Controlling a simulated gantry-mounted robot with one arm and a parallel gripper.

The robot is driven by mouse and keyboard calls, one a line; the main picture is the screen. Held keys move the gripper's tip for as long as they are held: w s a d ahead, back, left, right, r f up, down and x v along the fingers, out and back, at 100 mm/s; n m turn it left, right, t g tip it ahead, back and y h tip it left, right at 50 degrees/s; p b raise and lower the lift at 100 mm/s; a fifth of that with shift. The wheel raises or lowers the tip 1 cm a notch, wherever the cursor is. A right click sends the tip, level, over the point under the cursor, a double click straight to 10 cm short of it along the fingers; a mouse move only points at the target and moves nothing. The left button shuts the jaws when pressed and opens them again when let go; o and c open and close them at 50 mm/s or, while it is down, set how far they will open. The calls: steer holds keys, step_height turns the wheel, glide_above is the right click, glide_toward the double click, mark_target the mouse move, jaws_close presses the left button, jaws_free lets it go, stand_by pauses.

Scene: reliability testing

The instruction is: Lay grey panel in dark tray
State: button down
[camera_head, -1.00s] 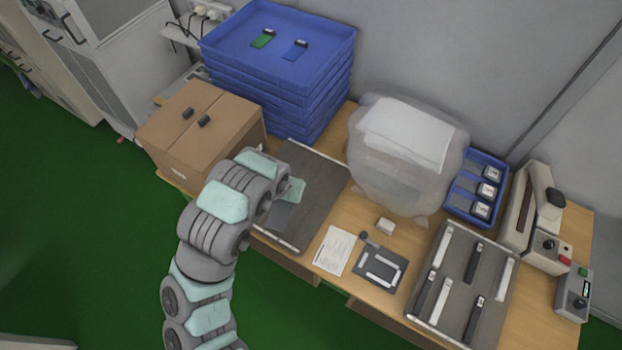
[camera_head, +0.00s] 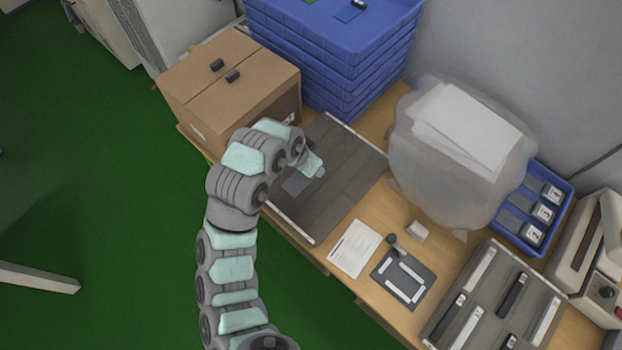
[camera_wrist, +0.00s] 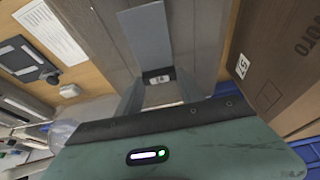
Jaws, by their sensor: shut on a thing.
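The grey panel (camera_wrist: 143,32) is a flat blue-grey rectangle with a small white label at its near end. My gripper (camera_wrist: 160,92) is shut on that labelled end, and the panel extends away from it in the wrist view. In the head view, the panel (camera_head: 297,185) shows as a small grey patch over the left part of the dark tray (camera_head: 345,175). That tray is flat, dark grey, with pale edge strips. I cannot tell whether the panel touches it. My arm hides the fingertips in the head view.
A cardboard box (camera_head: 235,85) and stacked blue trays (camera_head: 335,50) stand close behind the dark tray. A bagged bulky item (camera_head: 450,165) is to the right. A paper sheet (camera_head: 355,248), a small dark plate (camera_head: 403,279) and a slotted rack (camera_head: 490,300) lie front right.

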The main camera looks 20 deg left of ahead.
mark_target(310, 184)
step_height(310, 184, down, 8)
steer(key=shift+f, duration=0.4)
steer(key=c, duration=0.7)
jaws_free()
steer(key=shift+w+a, duration=0.1)
steer(key=shift+a, duration=0.05)
steer(key=shift+c, duration=0.2)
steer(key=shift+f, duration=0.1)
steer(key=shift+s+r, duration=0.25)
steer(key=shift+r, duration=0.15)
steer(key=v, duration=1.1)
steer(key=shift+r+p, duration=0.25)
steer(key=shift+p, duration=0.05)
